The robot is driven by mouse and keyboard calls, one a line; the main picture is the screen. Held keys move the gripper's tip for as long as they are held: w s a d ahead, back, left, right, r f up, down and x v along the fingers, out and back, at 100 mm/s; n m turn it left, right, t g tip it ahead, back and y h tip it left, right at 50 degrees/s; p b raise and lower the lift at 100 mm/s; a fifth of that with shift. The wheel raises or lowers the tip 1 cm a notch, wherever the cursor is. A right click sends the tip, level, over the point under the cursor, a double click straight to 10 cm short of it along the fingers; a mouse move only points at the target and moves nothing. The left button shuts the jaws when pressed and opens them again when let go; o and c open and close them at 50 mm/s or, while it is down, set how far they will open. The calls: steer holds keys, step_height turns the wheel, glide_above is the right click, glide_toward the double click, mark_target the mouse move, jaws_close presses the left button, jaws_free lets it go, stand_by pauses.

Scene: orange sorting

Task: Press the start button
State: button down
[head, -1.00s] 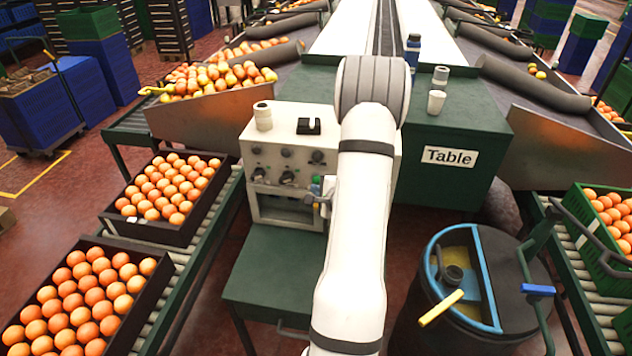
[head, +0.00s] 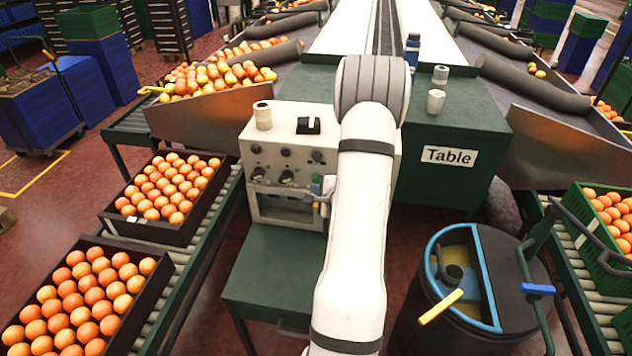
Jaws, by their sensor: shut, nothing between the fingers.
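The control box (head: 285,165) is a pale panel with dark knobs and small buttons, standing on a green stand left of my arm. A small blue and green part (head: 316,186) shows at the box's right front, beside my arm. I cannot tell whether it is the start button or part of my gripper. My gripper (head: 319,199) shows only as a small piece at the left edge of my white arm, close to the front of the box. It is shut and holds nothing. My arm hides the right part of the panel, so contact with a button cannot be seen.
A black switch box (head: 308,125) and a white cup (head: 263,115) stand on the control box. A green table (head: 470,125) with a cup and bottles is behind right. Orange crates (head: 200,232) line the left conveyor. A dark bin (head: 425,310) stands at front right.

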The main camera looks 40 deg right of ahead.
steer(key=shift+w, duration=0.1)
stand_by(0.7)
steer(key=shift+w+d, duration=0.2)
steer(key=shift+d, duration=0.05)
steer(key=shift+w+d+p, duration=0.35)
steer(key=shift+d+p, duration=0.1)
steer(key=shift+d, duration=0.05)
stand_by(0.9)
steer(key=shift+a, duration=0.1)
steer(key=shift+s+a, duration=0.6)
steer(key=shift+a, duration=0.05)
steer(key=s+a, duration=0.3)
steer(key=a, duration=0.1)
steer(key=shift+s, duration=0.15)
stand_by(0.4)
stand_by(0.8)
